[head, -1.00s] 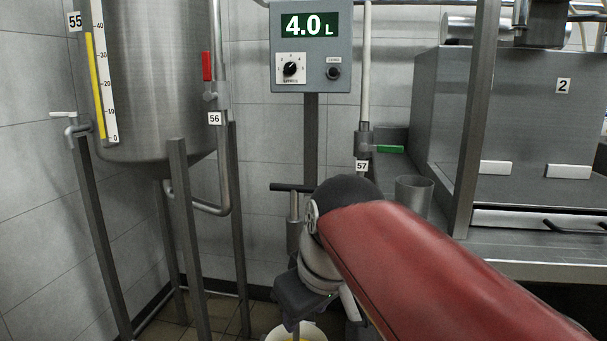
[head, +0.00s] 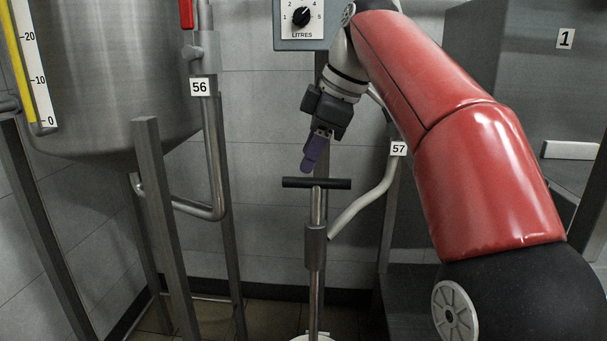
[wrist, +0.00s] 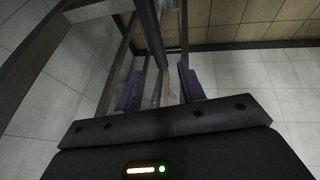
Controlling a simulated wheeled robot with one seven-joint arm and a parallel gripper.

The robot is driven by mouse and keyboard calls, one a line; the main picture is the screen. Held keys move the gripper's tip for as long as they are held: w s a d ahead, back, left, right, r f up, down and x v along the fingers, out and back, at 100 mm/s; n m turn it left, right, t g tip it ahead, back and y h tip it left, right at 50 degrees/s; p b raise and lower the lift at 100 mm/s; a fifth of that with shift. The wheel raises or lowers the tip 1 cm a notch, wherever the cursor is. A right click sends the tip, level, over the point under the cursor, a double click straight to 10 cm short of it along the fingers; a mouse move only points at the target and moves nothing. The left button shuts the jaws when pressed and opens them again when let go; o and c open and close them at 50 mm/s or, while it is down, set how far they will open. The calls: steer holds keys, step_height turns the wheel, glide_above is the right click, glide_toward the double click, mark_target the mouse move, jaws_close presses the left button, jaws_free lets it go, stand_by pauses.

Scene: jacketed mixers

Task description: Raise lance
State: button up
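The lance is an upright metal rod with a black T-shaped handle (head: 331,184) in the head view. Its shaft passes through a grey sleeve (head: 316,246) and goes down to a white bucket (head: 310,338), cut off at the bottom edge. My gripper (head: 309,168) appears just above the handle's middle, fingers pointing down; I cannot tell if they touch it. In the wrist view the two purple fingers of my gripper (wrist: 159,90) are apart, with no handle clearly between them.
A steel tank (head: 105,75) on grey legs (head: 160,215) stands left, with pipe 56 (head: 208,150). A bent pipe by label 57 (head: 365,208) runs close right of the lance. A dial box (head: 300,20) is above. Steel cabinet 1 (head: 510,90) is right.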

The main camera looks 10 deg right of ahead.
mark_target(298, 178)
steer(key=b+x, duration=0.1)
steer(key=x, duration=0.4)
steer(key=shift+s, duration=0.1)
steer(key=shift+c, duration=0.2)
jaws_close()
